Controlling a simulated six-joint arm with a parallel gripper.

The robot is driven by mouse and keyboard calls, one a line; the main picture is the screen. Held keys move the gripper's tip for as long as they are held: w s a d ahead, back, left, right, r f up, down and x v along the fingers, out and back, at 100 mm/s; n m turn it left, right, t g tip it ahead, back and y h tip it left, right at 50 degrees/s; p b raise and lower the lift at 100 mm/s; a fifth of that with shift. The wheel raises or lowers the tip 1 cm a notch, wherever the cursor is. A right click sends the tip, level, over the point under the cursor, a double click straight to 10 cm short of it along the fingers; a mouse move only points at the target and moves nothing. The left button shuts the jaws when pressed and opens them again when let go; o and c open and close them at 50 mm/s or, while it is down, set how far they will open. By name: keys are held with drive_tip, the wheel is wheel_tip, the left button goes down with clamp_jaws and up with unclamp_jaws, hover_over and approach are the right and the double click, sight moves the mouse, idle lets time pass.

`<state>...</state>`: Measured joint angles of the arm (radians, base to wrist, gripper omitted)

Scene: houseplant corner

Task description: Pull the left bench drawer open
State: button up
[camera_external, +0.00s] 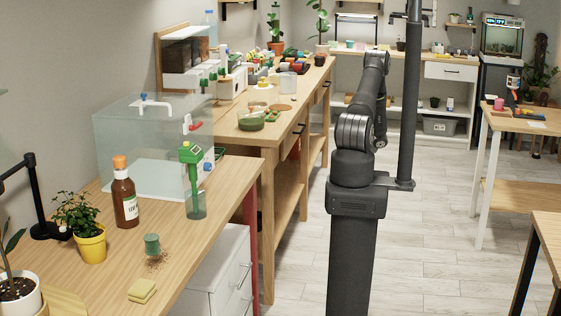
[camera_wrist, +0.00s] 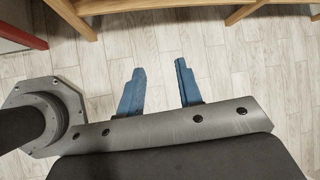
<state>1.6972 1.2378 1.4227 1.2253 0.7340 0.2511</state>
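The wooden bench (camera_external: 268,150) in the external view has two drawer fronts along its side. The nearer, more left drawer (camera_external: 291,142) has a dark bar handle (camera_external: 299,130) and looks shut. The farther drawer (camera_external: 322,92) also has a dark handle and looks shut. In the wrist view, my gripper (camera_wrist: 160,67) has its two blue fingers wide apart with only floor between them. A wooden edge (camera_wrist: 262,8) crosses the top of that view, apart from the fingertips; no drawer handle shows there. In the external view my gripper is hidden behind my arm.
Plants, a fruit tray and boxes crowd the bench top. A nearer table (camera_external: 215,228) holds a glass tank (camera_external: 125,150), a sauce bottle (camera_external: 125,195) and a potted plant (camera_external: 88,235). A white drawer cabinet (camera_external: 222,270) stands under it. The tiled floor (camera_external: 425,230) is clear.

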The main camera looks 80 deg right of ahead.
wheel_tip(320, 180, down, 5)
drive_tip(key=s+a+n+g, duration=0.1)
drive_tip(key=n+g, duration=0.3)
drive_tip(key=n+t+h, duration=0.3)
drive_tip(key=n+h, duration=1.3)
drive_tip(key=n, duration=1.2)
approach(303, 129)
drive_tip(key=x, duration=1)
drive_tip(key=shift+w+d+f, duration=0.1)
drive_tip(key=shift+d+f, duration=0.1)
drive_tip(key=shift+f, duration=0.05)
drive_tip(key=shift+c, duration=0.4)
clamp_jaws()
